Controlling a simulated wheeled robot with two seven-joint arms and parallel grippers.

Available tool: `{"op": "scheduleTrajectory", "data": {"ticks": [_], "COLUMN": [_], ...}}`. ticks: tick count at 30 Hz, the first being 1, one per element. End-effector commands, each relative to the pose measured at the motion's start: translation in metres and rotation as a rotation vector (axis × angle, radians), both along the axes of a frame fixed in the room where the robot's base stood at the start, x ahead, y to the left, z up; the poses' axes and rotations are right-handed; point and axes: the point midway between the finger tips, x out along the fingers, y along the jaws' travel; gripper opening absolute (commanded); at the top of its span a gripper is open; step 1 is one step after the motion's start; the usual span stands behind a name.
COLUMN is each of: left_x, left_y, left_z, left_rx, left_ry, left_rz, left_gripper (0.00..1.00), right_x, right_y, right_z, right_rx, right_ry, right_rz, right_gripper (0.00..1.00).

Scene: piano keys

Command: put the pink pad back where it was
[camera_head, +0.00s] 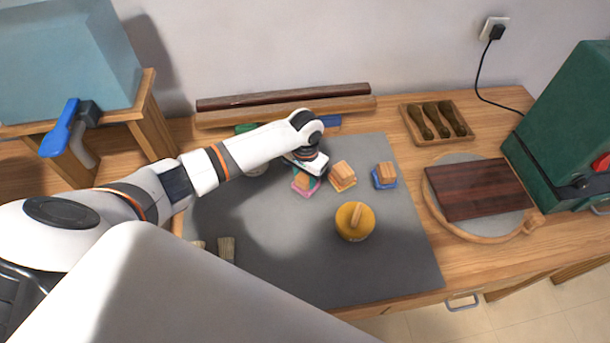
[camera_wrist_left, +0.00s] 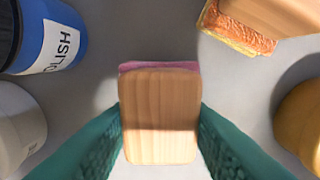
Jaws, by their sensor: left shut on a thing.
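The pink pad (camera_head: 304,188) has a wooden block handle and lies on or just above the grey mat (camera_head: 300,272); I cannot tell whether it touches. In the left wrist view its pink edge (camera_wrist_left: 158,66) shows beyond the wooden handle (camera_wrist_left: 160,115). My left gripper (camera_head: 306,168) is over the pad from above, with its teal fingers closed on both sides of the handle. The gripper partly hides the pad in the head view. My right gripper is not in view.
A yellow pad (camera_head: 342,176) and a blue pad (camera_head: 385,176) stand to the right of the pink one. A round yellow tin (camera_head: 354,221) is in front. A polish bottle (camera_wrist_left: 50,38) is beside the gripper. The mat's front right is clear.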

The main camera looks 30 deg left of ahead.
Motion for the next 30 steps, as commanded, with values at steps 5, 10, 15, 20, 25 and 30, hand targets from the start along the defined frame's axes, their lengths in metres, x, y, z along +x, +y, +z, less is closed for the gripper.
{"op": "scheduleTrajectory", "data": {"ticks": [5,10,15,20,25,30], "left_x": [0.0,0.0,0.0,0.0,0.001,0.002], "left_y": [0.0,0.0,0.0,0.0,0.001,0.0], "left_z": [-0.003,-0.003,-0.002,0.007,0.038,0.075], "left_rx": [0.001,0.0,0.0,0.0,0.0,0.0], "left_ry": [0.0,0.0,0.0,-0.001,-0.005,-0.005], "left_rz": [0.0,0.0,0.001,0.001,-0.001,0.0], "left_gripper": [0.44,0.59,0.59,0.59,0.59,0.59], "right_x": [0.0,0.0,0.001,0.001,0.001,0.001], "right_y": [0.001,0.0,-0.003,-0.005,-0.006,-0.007], "right_z": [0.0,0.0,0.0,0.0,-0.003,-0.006], "right_rx": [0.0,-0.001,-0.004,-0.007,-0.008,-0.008], "right_ry": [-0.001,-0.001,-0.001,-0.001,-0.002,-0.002], "right_rz": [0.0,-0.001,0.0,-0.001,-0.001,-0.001], "right_gripper": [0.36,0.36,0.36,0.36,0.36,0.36]}}
